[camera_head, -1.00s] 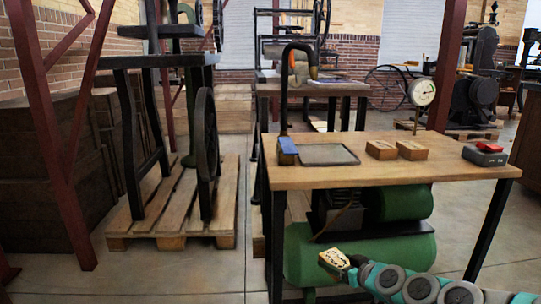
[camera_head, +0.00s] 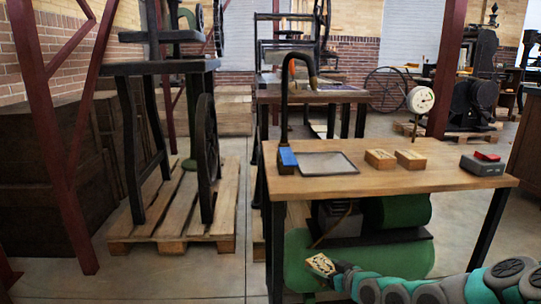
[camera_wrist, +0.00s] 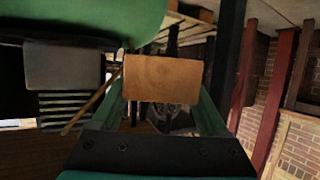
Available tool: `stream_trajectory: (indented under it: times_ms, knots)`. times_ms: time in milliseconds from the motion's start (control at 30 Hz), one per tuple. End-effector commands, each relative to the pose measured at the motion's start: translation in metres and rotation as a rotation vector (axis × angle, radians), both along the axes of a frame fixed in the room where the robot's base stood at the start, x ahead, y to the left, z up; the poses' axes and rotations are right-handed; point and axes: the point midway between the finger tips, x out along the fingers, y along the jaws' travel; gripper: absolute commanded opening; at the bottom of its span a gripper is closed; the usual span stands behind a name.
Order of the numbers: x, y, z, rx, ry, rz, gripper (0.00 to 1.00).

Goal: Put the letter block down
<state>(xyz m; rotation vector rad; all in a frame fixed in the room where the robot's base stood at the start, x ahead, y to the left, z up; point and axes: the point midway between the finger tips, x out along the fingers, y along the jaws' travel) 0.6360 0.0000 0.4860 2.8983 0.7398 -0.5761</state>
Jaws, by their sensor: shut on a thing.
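A wooden letter block (camera_head: 320,264) is held in my gripper (camera_head: 336,268), low in front of the workbench and below its top. Its pale carved face shows in the head view. In the wrist view the block (camera_wrist: 162,80) is a plain brown wooden face between the two green fingers of my gripper (camera_wrist: 162,98). The gripper is shut on it. Two similar wooden blocks, a left one (camera_head: 380,159) and a right one (camera_head: 411,160), lie on the workbench top (camera_head: 330,185).
A flat grey tray (camera_head: 327,163), a blue item (camera_head: 288,157) by a black curved stand (camera_head: 284,100), and a grey box with a red item (camera_head: 484,164) sit on the bench. A green tank (camera_head: 300,262) is under it. The bench's front strip is clear.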

Motion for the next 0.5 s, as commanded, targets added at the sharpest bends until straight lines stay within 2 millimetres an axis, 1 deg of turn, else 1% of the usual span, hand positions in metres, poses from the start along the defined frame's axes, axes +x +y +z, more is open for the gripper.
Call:
stream_trajectory:
  times_ms: [33,200,500]
  knots:
    - [0.0,0.0,0.014,0.0,0.0,0.0,0.15]
    - [0.0,0.0,0.027,0.0,0.0,0.0,0.15]
    - [0.001,0.001,0.027,0.0,0.001,-0.002,0.15]
